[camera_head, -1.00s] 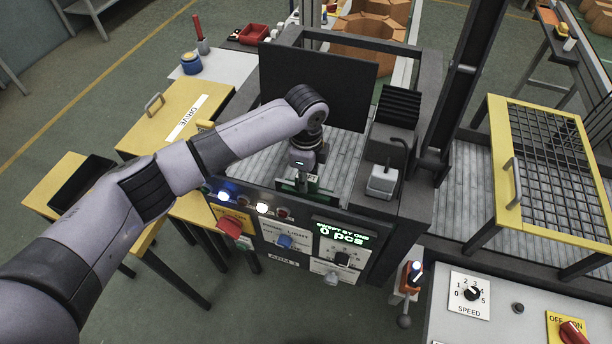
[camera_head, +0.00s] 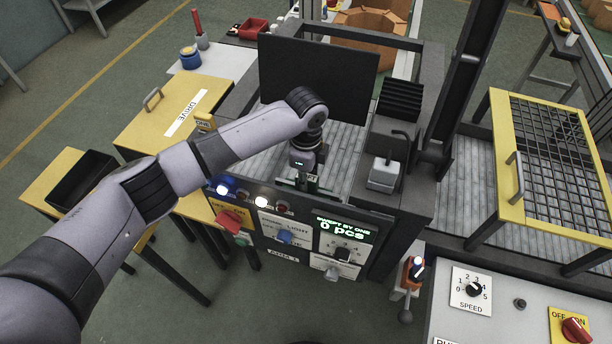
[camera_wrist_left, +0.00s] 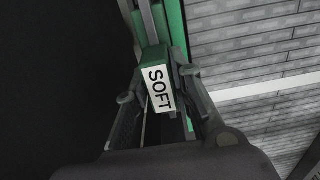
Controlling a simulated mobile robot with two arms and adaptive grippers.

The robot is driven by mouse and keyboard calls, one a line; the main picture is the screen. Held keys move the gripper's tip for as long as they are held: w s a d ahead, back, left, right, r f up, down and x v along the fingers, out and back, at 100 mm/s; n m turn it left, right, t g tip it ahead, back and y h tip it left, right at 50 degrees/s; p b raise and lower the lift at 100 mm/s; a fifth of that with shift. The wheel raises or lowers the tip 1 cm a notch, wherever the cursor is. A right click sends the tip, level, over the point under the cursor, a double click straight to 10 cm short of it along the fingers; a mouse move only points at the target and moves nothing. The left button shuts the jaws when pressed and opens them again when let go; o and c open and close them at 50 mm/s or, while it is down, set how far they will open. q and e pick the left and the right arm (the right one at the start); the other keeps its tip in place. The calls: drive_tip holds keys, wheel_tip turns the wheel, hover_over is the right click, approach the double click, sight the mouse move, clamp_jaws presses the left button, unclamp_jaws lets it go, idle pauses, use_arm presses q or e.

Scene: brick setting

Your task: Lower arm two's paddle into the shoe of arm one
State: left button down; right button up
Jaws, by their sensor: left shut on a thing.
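My left gripper (camera_head: 303,178) is over the front part of the machine's slatted bed, just behind its front panel. In the left wrist view, the left gripper's fingers (camera_wrist_left: 165,118) are shut on a green block with a white SOFT label (camera_wrist_left: 158,90). A bit of this labelled block (camera_head: 313,181) shows below the gripper in the head view. A grey metal bar and a green strip (camera_wrist_left: 175,25) run beyond the block. I cannot tell the paddle and the shoe apart here; the lower end of the held piece is hidden. My right gripper is not in view.
A dark upright board (camera_head: 318,68) stands behind the gripper. A black finned housing (camera_head: 399,102) is to its right. The front panel carries lamps, a red button (camera_head: 229,221) and a counter display (camera_head: 343,228). A yellow-framed mesh guard (camera_head: 512,200) stands farther right.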

use_arm(q)
drive_tip(key=shift+f, duration=0.1)
drive_tip(key=c, duration=1.3)
unclamp_jaws()
wheel_tip(320, 180, up, 12)
